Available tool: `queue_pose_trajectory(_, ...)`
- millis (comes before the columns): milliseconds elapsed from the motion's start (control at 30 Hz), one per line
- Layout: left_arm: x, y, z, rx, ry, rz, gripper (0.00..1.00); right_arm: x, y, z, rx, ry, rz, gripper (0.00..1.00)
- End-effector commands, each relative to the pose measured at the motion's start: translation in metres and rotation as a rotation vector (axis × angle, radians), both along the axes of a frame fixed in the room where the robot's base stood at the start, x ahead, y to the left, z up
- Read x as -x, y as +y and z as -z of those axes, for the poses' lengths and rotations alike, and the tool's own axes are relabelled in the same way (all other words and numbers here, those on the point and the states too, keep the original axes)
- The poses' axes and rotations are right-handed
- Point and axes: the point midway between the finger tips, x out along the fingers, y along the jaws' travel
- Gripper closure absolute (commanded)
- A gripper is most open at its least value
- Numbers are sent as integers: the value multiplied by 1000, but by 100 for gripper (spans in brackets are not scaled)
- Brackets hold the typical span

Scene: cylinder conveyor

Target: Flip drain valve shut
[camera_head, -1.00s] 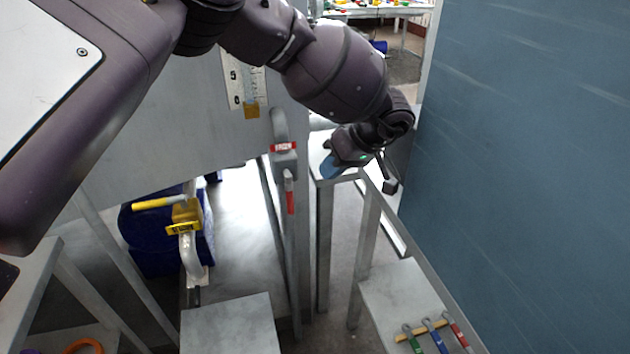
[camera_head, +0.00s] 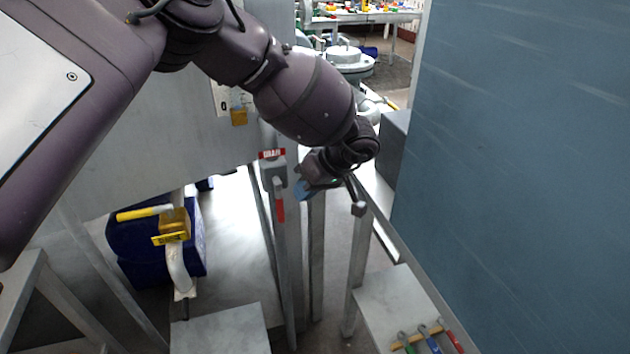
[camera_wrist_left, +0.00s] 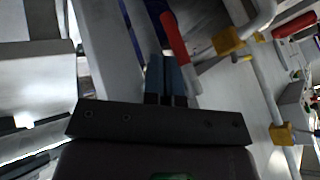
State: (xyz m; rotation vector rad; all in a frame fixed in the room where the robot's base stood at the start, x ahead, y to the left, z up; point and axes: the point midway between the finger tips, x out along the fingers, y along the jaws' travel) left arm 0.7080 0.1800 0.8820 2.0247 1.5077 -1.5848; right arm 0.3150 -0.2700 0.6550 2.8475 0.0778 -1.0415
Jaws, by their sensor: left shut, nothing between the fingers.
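A valve (camera_head: 273,176) with a red lever (camera_head: 280,205) hangs on a grey pipe near the middle, under a red label too small to read surely. Its lever points down. A second valve (camera_head: 174,223) at the left has a yellow lever (camera_head: 143,213) pointing left and a yellow label. Which is the drain valve I cannot tell surely. My left gripper (camera_head: 301,190) is shut and empty, just right of the red lever. In the left wrist view the closed fingertips (camera_wrist_left: 166,62) lie close beside the red lever (camera_wrist_left: 175,39); contact is unclear. My right gripper is not in view.
A blue drum (camera_head: 125,238) lies behind the yellow-levered valve. A large blue panel (camera_head: 520,150) fills the right side. Small coloured tools (camera_head: 430,342) lie on a grey stand (camera_head: 390,300) at lower right. Grey posts stand below my left gripper.

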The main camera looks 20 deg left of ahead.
Motion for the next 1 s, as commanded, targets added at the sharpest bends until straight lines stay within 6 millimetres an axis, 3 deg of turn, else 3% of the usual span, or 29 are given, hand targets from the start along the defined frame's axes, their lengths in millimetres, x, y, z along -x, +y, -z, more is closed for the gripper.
queue_pose_trajectory(100, 2, 10, 17, -1, 4, 1, 100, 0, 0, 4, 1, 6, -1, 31)
queue_pose_trajectory(300, 2, 21, 29, 1, 1, 0, 100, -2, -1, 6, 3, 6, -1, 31)
queue_pose_trajectory(1000, 4, 23, 32, -33, 22, 0, 100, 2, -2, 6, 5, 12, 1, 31)
